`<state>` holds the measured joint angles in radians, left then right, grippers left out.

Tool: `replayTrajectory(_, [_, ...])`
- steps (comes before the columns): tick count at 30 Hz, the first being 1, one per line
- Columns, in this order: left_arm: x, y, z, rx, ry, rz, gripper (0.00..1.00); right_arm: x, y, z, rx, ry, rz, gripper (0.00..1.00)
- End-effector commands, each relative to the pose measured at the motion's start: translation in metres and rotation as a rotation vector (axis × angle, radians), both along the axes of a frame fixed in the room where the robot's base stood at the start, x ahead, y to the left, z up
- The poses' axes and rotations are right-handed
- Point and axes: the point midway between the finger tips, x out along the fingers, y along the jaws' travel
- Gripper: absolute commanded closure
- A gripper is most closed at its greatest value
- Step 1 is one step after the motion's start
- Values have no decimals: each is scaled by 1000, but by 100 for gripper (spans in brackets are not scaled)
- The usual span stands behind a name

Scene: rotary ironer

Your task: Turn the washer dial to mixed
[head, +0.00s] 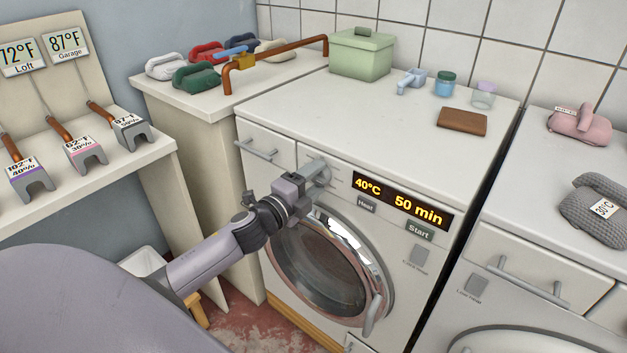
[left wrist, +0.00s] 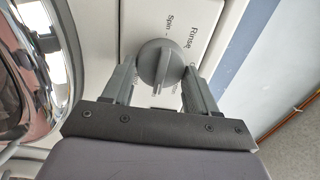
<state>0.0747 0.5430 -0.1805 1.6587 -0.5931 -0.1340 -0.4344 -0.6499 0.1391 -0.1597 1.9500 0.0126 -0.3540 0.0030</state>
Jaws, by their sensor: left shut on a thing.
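The washer (head: 257,112) is the white machine in the middle of the head view, with a round glass door and a lit display (head: 402,203) reading 40°C and 50 min. Its grey dial (head: 322,167) is on the front panel left of the display, mostly covered by my left gripper (head: 315,182). In the left wrist view, the round dial (left wrist: 160,58) with its raised grip sits between the two fingers of my left gripper (left wrist: 159,72), which are shut on it. The labels Spin and Rinse show beside it. The dial's other labels and pointer are unclear. My right gripper is not in view.
Heat (head: 366,204) and Start (head: 420,230) buttons lie under the display. A drawer handle (head: 256,149) is left of the dial. A green box (head: 361,55) and a brown wallet (head: 462,121) rest on top. A second machine (head: 520,246) stands at right.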

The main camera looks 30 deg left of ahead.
Motion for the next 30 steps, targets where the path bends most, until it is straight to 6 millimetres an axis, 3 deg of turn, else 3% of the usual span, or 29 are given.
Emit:
replayTrajectory(1, [0,-1,0,-1,-1,-1,39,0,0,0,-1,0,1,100])
replayTrajectory(3, [0,0,0,-1,-1,-1,19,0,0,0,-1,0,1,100])
replayTrajectory(14, [-3,0,0,-2,0,0,19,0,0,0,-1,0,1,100])
replayTrajectory(30, [-61,5,-1,-1,1,-1,19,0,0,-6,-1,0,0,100])
